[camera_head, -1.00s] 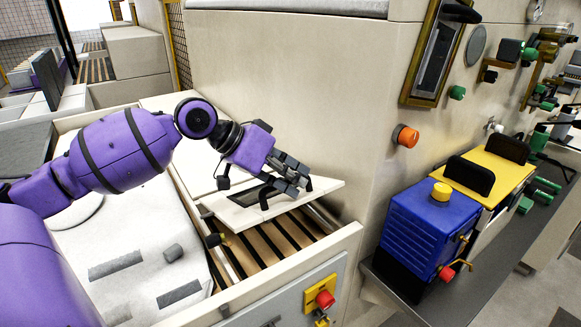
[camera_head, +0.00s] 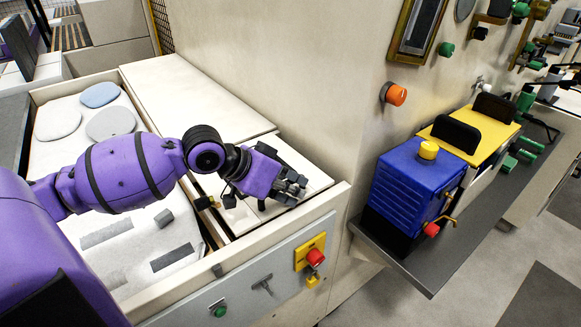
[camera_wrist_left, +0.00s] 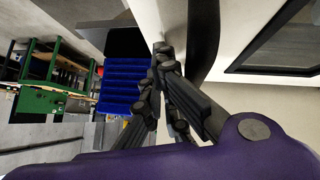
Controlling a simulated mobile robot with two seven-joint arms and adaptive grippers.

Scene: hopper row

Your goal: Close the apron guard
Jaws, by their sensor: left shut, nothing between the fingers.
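The apron guard, a cream flap (camera_head: 312,174), lies down over the slatted apron at the near end of the hopper bin. No slats show beneath it now. My left gripper (camera_head: 296,192) is shut and empty, low over the guard's near part. I cannot tell whether the fingers touch it. The gripper and wrist hide part of the guard. In the left wrist view the closed fingers (camera_wrist_left: 165,85) show beside a dark curved bar (camera_wrist_left: 204,40), with a cream surface behind. My right gripper is not in view.
A cream cover panel (camera_head: 190,95) lies behind the guard. The bin front carries a red button on a yellow plate (camera_head: 312,256). A blue box (camera_head: 412,185) stands on a grey shelf to the right. An orange knob (camera_head: 394,94) sticks out from the wall.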

